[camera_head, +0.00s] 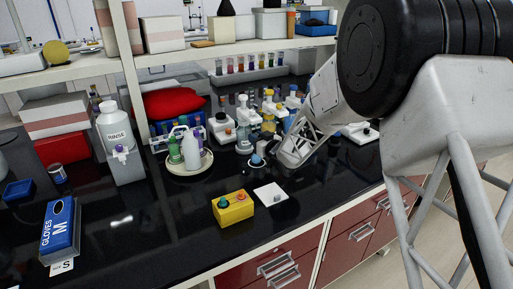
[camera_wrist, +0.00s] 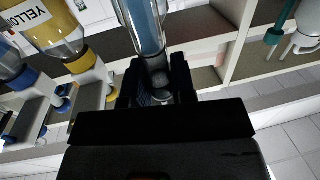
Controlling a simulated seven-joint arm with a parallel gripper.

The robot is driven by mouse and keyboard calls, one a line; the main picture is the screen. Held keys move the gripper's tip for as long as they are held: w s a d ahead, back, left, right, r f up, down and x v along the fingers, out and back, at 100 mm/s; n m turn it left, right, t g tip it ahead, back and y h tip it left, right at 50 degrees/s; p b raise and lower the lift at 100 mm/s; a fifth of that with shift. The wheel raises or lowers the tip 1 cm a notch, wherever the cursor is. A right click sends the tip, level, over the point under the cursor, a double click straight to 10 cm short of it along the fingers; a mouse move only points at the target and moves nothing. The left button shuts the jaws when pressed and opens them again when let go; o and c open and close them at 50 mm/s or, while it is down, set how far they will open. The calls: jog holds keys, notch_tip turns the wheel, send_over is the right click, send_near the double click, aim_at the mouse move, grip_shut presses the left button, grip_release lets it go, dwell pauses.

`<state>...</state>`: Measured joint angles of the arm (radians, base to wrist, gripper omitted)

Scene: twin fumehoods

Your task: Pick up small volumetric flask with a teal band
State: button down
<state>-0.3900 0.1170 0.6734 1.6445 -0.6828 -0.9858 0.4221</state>
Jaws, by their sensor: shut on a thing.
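My gripper (camera_wrist: 156,88) is shut on a clear glass vessel (camera_wrist: 143,28) with a bluish look. In the wrist view its wider part rises out of the top edge, and its narrower end sits between the black fingers. I cannot make out a teal band on it, so I cannot tell for sure that it is the small volumetric flask. In the head view my gripper (camera_head: 274,152) is low over the black bench, beside the crowded glassware; its fingers and the held vessel are mostly hidden there.
A yellow button box (camera_head: 233,208), a white plate (camera_head: 271,196) and a round tray (camera_head: 187,168) of wash bottles stand on the black bench (camera_head: 150,225). The front middle is mostly clear.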

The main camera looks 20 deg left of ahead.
jog(key=shift+r, duration=0.1)
jog(key=shift+r, duration=0.75)
jog(key=v, duration=4.5)
